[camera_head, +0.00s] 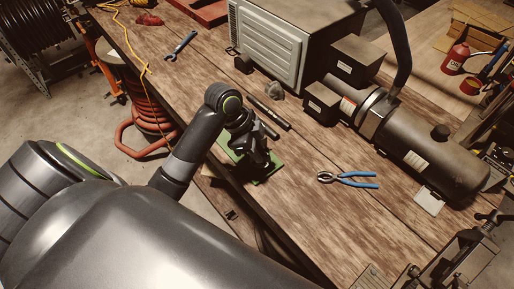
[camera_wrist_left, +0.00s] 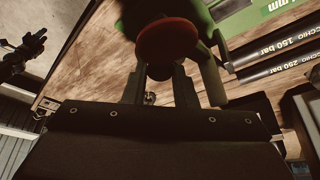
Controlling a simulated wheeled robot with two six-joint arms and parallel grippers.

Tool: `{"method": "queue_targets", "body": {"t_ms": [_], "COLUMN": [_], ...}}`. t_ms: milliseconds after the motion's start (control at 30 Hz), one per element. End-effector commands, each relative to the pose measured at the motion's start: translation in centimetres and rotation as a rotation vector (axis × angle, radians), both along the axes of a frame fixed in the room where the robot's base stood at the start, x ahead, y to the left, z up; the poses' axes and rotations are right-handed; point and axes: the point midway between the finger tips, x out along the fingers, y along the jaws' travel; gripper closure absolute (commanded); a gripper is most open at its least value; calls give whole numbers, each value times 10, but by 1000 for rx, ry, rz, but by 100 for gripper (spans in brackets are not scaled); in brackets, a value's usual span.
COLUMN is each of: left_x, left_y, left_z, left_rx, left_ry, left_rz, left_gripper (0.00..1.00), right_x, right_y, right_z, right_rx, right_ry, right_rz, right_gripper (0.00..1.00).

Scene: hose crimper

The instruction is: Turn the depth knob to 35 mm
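In the left wrist view a round red-orange knob (camera_wrist_left: 167,38) sits on a dark stem beside the green crimper body (camera_wrist_left: 238,18). A green label ending in "mm" shows at the top right; no full reading or pointer is legible. My left gripper (camera_wrist_left: 157,75) has its two dark fingers apart, reaching up to the knob. Their tips are at its near edge, and I cannot tell whether they touch or grip it. In the head view my left gripper (camera_head: 247,137) is low over the small crimper on its green base (camera_head: 268,172), largely hiding it.
Blue-handled pliers (camera_head: 348,179) lie right of the crimper. A wrench (camera_head: 181,45) lies farther left. Bare wooden bench (camera_head: 318,222) shows in front of the pliers.

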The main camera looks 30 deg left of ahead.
Motion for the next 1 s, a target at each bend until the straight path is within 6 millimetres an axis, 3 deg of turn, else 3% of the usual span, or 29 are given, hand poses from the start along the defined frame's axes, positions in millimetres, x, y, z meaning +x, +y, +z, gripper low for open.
{"method": "queue_targets", "body": {"t_ms": [167, 567, 1000], "left_x": [0, -1, -3], "left_y": [0, -1, -3], "left_z": [0, 4, 4], "left_rx": [1, 0, -2], "left_ry": [-2, -1, -3], "left_rz": [1, 95, 472], "left_gripper": [98, 98, 98], "right_x": [1, 2, 2], "right_y": [-2, -5, -5], "right_z": [0, 16, 49], "right_rx": [-3, -6, -6], "right_ry": [-1, -2, -3], "right_rz": [1, 3, 3], "right_gripper": [64, 64, 64]}}
